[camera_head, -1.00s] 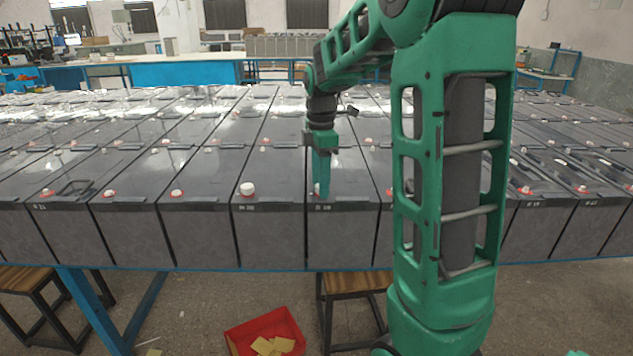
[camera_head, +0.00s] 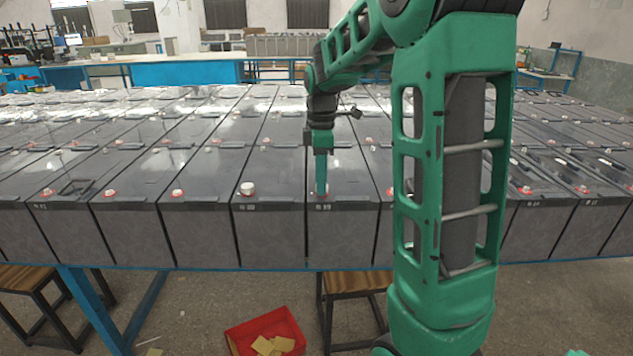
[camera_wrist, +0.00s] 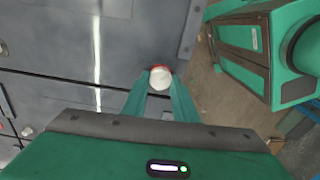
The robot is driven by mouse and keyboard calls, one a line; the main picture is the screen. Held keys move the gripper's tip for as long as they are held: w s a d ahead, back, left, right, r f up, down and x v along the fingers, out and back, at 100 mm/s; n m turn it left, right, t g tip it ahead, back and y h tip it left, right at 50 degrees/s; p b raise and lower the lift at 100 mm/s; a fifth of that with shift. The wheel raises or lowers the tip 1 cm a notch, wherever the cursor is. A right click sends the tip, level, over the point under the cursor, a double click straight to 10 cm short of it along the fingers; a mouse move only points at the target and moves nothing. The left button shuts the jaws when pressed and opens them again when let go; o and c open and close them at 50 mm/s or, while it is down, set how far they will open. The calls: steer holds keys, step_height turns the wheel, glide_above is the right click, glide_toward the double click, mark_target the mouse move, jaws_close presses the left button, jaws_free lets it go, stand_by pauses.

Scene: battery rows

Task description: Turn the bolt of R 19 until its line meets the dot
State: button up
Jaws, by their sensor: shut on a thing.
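My gripper (camera_head: 321,190) points straight down onto the front end of a dark grey battery in the front row. This battery (camera_head: 343,232) carries a small white label (camera_head: 323,207) on its front edge, too small to read surely. In the wrist view my gripper (camera_wrist: 161,84) has its green fingertips on both sides of a white round bolt (camera_wrist: 160,77) with a red ring (camera_wrist: 179,68) around its base. The fingers are shut on the bolt. No line or dot can be made out on it. In the head view the fingers mostly hide the bolt.
The neighbouring battery (camera_head: 268,232) on the left has a white cap (camera_head: 247,188) standing up. Batteries stand close together in long rows on a blue-framed table. A red bin (camera_head: 236,340) with yellow pieces and a wooden stool (camera_head: 352,287) are on the floor in front.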

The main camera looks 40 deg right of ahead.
steer(key=m, duration=0.7)
steer(key=shift+w+d+r, duration=0.1)
steer(key=shift+w+r, duration=0.05)
steer(key=shift+w, duration=0.15)
steer(key=m, duration=0.4)
steer(key=shift+d, duration=0.1)
steer(key=m, duration=0.3)
steer(key=shift+m, duration=0.3)
steer(key=m, duration=1.2)
steer(key=shift+m, duration=0.3)
steer(key=shift+a, duration=0.2)
steer(key=o, duration=1)
steer(key=shift+o, duration=0.2)
steer(key=shift+s+d, duration=0.15)
